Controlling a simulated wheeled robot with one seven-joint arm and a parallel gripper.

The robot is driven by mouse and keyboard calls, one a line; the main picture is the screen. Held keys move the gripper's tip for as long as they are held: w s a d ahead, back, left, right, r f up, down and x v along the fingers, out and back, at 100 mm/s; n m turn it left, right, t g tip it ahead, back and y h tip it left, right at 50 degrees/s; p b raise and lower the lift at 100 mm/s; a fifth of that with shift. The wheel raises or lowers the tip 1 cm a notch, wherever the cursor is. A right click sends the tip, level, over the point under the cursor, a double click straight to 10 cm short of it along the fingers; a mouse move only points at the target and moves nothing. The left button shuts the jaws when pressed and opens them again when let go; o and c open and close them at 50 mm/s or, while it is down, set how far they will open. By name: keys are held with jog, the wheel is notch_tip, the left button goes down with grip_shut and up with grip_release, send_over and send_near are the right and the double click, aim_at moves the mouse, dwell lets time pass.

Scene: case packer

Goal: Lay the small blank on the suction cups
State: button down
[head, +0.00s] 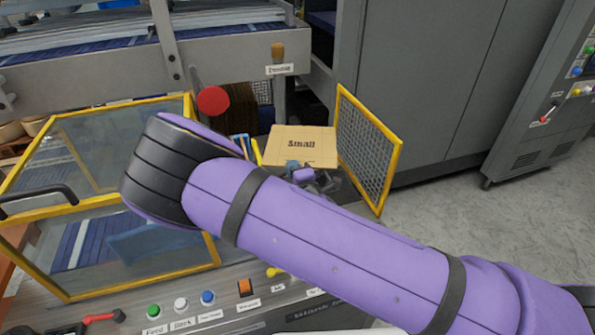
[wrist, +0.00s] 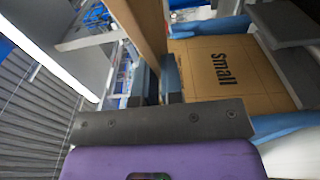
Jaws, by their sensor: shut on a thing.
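The small blank (head: 303,146) is a flat tan card printed "Small". In the head view it is behind the elbow of my arm, between the machine frame and an open mesh door. In the wrist view its printed face (wrist: 232,72) is right of the fingers, the text turned sideways. My gripper (head: 312,177) is at its near edge, partly hidden by my arm. In the wrist view the fingers (wrist: 157,82) are closed with a brown board edge between them; I cannot tell how this strip joins the printed face. No suction cup can be made out.
A yellow-framed mesh door (head: 370,145) stands open to the right of the blank. A yellow-framed clear guard (head: 110,190) is at left. A red round knob (head: 213,100) juts out above my arm. A button panel (head: 215,302) runs along the front. Open floor lies at right.

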notch_tip(320, 180, down, 13)
jog(key=shift+w, duration=0.35)
dwell(0.4)
jog(key=shift+f, duration=0.1)
jog(key=c, duration=1.3)
grip_release()
jog(key=shift+o, duration=0.2)
jog(key=v, duration=0.7)
jog(key=shift+s, duration=0.25)
jog(key=shift+r, duration=0.25)
